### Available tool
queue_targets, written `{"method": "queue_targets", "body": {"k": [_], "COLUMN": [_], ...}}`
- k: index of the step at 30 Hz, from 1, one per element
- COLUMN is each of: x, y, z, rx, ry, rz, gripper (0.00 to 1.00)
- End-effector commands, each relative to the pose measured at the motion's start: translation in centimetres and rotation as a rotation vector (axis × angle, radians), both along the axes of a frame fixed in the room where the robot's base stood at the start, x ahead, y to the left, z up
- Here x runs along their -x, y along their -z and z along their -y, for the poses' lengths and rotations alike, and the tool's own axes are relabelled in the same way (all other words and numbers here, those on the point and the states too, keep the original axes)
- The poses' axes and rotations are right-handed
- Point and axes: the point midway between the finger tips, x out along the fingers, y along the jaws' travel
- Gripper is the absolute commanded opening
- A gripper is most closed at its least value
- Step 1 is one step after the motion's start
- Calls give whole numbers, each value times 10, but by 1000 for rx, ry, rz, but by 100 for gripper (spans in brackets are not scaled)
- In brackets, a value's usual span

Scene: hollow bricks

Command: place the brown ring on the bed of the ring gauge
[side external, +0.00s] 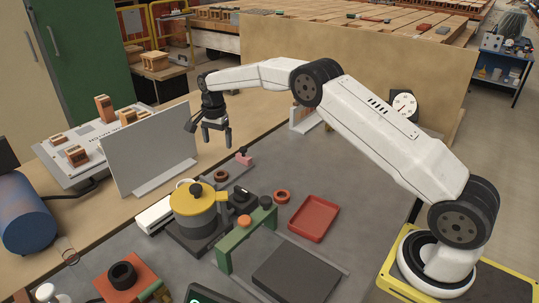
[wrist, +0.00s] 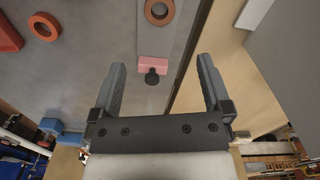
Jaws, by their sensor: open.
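A brown ring (wrist: 158,12) lies flat on a narrow grey strip at the top of the wrist view; in the side view it is the ring (side external: 221,176) left of the pink block. The strip, with the pink block (wrist: 152,65) and its black knob at one end, looks like the ring gauge, though I cannot be sure. A second, more orange ring (side external: 282,196) lies on the grey mat beside the red tray; it also shows in the wrist view (wrist: 43,26). My gripper (side external: 217,138) is open and empty, raised above the table beyond the pink block.
The red tray (side external: 313,218) is empty. A yellow-lidded pot (side external: 193,199) and a green bridge (side external: 244,232) with an orange knob stand nearby. An upright grey panel (side external: 150,150) stands left of my gripper. A dark flat plate (side external: 297,270) lies in front.

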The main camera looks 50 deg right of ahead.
Motion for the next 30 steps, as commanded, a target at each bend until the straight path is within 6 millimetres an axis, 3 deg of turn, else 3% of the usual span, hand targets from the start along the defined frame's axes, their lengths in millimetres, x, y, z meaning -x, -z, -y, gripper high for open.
{"method": "queue_targets", "body": {"k": [8,14,30], "x": [8,28,122], "y": [-6,-15,-33], "z": [-4,-12,-35], "rx": [1,7,40], "ry": [-68,-196,-624], "rz": [12,34,104], "gripper": [99,99,99]}}
